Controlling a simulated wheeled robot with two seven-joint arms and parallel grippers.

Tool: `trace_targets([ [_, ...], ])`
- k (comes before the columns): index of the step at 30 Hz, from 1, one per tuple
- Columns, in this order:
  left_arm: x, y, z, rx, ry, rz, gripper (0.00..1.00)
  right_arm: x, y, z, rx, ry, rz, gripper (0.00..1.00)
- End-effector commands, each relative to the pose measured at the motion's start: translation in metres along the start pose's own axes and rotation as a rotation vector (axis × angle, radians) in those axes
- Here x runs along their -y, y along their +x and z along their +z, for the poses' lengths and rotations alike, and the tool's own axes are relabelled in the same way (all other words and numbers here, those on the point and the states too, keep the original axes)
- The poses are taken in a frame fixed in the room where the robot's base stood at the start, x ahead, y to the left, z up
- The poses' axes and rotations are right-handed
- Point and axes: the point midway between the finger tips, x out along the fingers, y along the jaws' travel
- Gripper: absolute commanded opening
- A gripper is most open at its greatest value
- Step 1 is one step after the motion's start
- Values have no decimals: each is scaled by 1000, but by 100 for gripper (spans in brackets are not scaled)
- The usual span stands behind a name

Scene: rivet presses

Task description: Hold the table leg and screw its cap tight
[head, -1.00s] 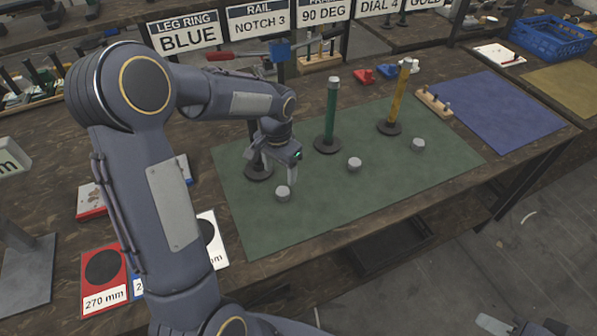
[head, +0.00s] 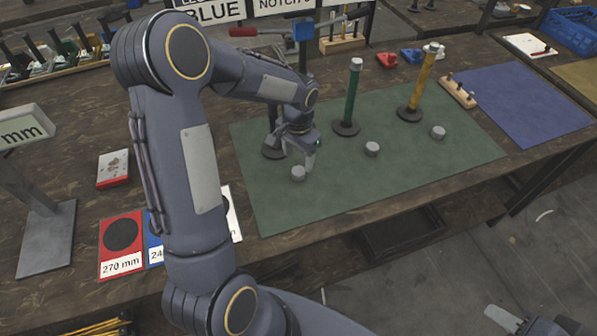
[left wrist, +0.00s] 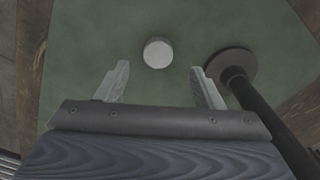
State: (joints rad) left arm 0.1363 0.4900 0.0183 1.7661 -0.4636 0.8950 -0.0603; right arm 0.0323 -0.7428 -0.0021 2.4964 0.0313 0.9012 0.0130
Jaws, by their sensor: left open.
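A black table leg stands upright on a round base (head: 272,151), mostly hidden behind my left arm; its dark post (left wrist: 268,125) shows in the left wrist view. A green leg (head: 351,95) and a yellow leg (head: 421,82) stand to its right, with light grey tops. Three loose grey caps lie on the green mat: a near cap (head: 298,174), a middle cap (head: 372,149) and a right cap (head: 438,132). My left gripper (left wrist: 162,85) is open and empty, close above the near cap (left wrist: 157,53), with the black post beside its right finger. My right gripper (head: 525,322) is partly visible at the bottom right.
The green mat (head: 290,210) is clear in front of the caps. A pegged wooden block (head: 458,93) and a blue mat (head: 525,105) lie to the right. A blue-headed press (head: 304,28) with a red handle stands behind. Red, blue and white cards lie front left.

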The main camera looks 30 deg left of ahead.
Motion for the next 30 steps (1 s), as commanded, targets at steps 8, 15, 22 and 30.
trace_targets([
  [8,-2,40,1,5,-1,2,61,3,-6,-3,0,0,0,36],
  [15,-2,49,0,1,1,1,61,3,-6,-3,0,0,0,36],
  [22,-2,48,0,1,0,1,58,3,-6,-3,0,0,0,36],
  [30,-2,48,0,1,0,1,23,3,-6,-3,0,0,0,36],
])
